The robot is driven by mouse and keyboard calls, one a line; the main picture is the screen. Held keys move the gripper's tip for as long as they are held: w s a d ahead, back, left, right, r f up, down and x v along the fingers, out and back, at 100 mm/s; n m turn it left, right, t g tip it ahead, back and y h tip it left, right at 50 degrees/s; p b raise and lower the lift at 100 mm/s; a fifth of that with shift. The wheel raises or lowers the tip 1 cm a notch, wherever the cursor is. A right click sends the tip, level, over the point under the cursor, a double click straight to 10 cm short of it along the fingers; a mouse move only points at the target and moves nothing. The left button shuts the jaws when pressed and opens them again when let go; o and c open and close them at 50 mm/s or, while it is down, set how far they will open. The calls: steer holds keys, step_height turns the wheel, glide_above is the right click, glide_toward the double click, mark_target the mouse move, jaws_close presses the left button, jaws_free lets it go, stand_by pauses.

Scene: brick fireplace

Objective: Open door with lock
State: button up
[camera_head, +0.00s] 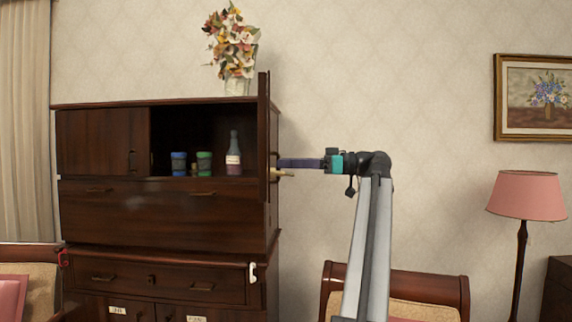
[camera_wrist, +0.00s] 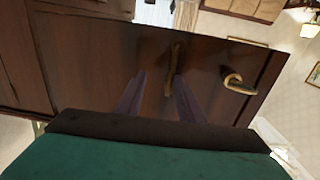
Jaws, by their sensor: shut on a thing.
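The dark wooden cabinet (camera_head: 165,215) stands against the wall. Its upper right door (camera_head: 264,130) is swung outward and seen almost edge-on, so the compartment behind it is open. In the wrist view the door (camera_wrist: 110,50) fills the middle, with a slim dark bronze handle (camera_wrist: 173,75) and a brass key-like piece (camera_wrist: 238,85) to its right. That brass piece also juts from the door in the head view (camera_head: 284,173). My gripper (camera_head: 282,163) reaches the door from the right. In the wrist view my gripper (camera_wrist: 160,88) has its fingers on either side of the handle, shut on it.
Blue and green jars (camera_head: 204,162) and a bottle (camera_head: 233,155) stand inside the open compartment. A flower vase (camera_head: 237,86) stands on top, behind the door. A chair (camera_head: 420,285) and a pink lamp (camera_head: 527,196) are to the right. The wall between cabinet and lamp is bare.

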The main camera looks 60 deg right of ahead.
steer(key=v, duration=1.2)
steer(key=shift+s+b, duration=0.35)
steer(key=shift+s, duration=0.05)
steer(key=shift+d, duration=0.1)
